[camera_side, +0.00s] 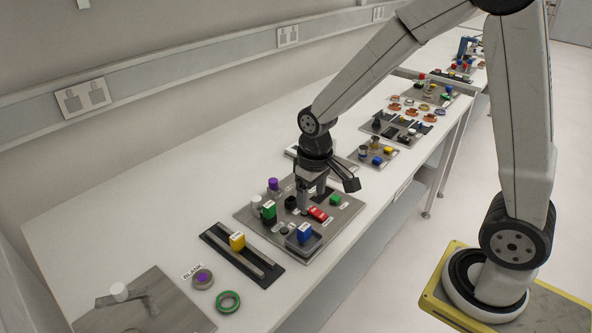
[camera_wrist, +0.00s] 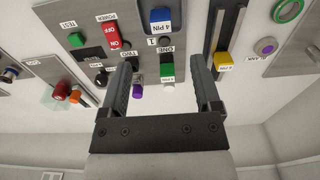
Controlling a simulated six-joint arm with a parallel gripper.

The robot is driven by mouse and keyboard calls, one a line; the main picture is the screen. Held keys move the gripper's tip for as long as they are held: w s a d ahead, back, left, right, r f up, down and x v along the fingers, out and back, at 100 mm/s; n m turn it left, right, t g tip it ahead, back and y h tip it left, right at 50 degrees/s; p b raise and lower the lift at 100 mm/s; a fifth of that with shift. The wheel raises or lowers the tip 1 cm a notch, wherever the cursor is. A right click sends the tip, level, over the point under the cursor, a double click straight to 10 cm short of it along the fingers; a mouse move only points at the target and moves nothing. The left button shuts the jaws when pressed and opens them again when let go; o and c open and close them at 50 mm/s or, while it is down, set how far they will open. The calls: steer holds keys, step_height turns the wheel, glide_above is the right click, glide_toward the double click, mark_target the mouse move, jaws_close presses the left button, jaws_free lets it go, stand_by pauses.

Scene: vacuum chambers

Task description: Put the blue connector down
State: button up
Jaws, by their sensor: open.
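The blue connector (camera_side: 304,232) stands in a dark square holder at the front corner of the grey panel, apart from my gripper. In the wrist view the blue connector (camera_wrist: 160,15) is at the top, beyond the fingertips, with a "4 PIN" label beside it. My gripper (camera_side: 311,196) points down over the panel, behind the blue connector in the side view. In the wrist view my gripper (camera_wrist: 162,65) has its two fingers spread, with nothing held between them. A green connector (camera_wrist: 167,69) shows in the gap below the fingers.
A red power switch (camera_side: 317,214), a green button (camera_side: 335,200) and a purple-topped part (camera_side: 273,184) are on the panel close to my gripper. A yellow connector (camera_side: 237,241) sits on a black rail to the left.

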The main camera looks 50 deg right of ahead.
steer(key=s+t, duration=0.2)
steer(key=s, duration=0.5)
steer(key=shift+s, duration=0.35)
steer(key=shift+r, duration=0.1)
stand_by(0.9)
